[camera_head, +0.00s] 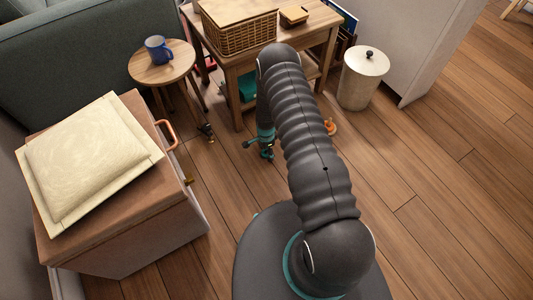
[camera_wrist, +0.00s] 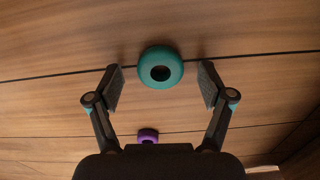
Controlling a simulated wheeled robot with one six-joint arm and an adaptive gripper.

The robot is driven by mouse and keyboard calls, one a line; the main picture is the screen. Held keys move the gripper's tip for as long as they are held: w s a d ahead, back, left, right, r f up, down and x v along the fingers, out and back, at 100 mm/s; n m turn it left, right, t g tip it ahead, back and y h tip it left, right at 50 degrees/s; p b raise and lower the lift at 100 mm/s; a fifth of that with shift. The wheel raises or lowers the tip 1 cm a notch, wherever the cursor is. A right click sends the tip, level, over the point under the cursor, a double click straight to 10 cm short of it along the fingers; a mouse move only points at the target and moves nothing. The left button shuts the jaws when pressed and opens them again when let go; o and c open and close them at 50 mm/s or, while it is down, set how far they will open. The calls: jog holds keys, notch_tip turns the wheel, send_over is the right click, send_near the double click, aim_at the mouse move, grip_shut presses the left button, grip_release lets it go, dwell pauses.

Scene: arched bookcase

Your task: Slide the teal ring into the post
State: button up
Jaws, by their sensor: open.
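The teal ring (camera_wrist: 160,82) lies flat on the wood floor in the wrist view, its dark hole facing up. My gripper (camera_wrist: 160,68) is open, with one finger on each side of the ring and gaps between fingers and ring. In the head view my gripper (camera_head: 260,147) hangs low by the table; the teal ring cannot be made out there. A small orange object with an upright tip (camera_head: 330,127) stands on the floor right of my arm; I cannot tell whether it is the post.
A small purple ring (camera_wrist: 148,136) lies on the floor near the teal one. Open floor is at right.

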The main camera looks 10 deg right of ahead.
jog(key=shift+f, duration=0.25)
jog(key=c, duration=0.9)
